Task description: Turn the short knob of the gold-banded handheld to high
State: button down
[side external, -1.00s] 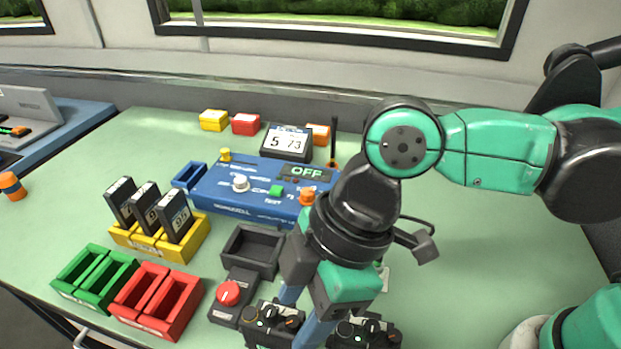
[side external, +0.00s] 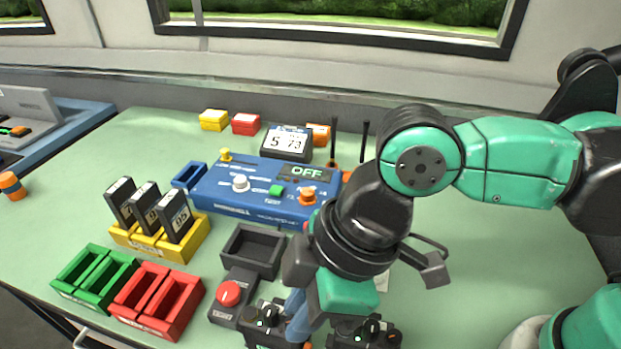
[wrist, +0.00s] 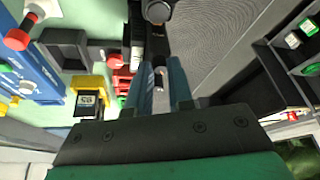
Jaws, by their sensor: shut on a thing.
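Two dark handhelds stand at the front edge of the side view, the left one (side external: 264,325) and the right one (side external: 364,332), with knobs on top. I cannot make out a gold band on either. My gripper (side external: 296,328) points down at the right part of the left handheld's top, its blue fingers close together. In the wrist view my gripper (wrist: 163,84) is shut on a small dark knob with a light end (wrist: 158,76). The fingers hide most of this knob, and I cannot read its setting or tell its height.
A blue console (side external: 215,205) reading OFF stands behind. An empty dark tray (side external: 232,245) and a red-button box (side external: 229,294) are left of the handhelds. Green (side external: 75,280), red (side external: 150,318) and yellow (side external: 190,247) holders stand farther left.

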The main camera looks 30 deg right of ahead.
jog(key=m, duration=0.2)
jog(key=m+t+h, duration=0.1)
jog(key=m, duration=0.1)
jog(key=shift+s+a+t, duration=0.1)
jog(key=shift+s+t, duration=0.1)
jog(key=shift+t, duration=0.1)
jog(key=shift+a+m+t+h, duration=0.1)
jog(key=shift+m+t+h, duration=0.45)
jog(key=shift+m, duration=1.65)
jog(key=shift+s, duration=0.1)
jog(key=c, duration=0.8)
grip_release()
jog(key=shift+o, duration=0.2)
jog(key=shift+v, duration=2.8)
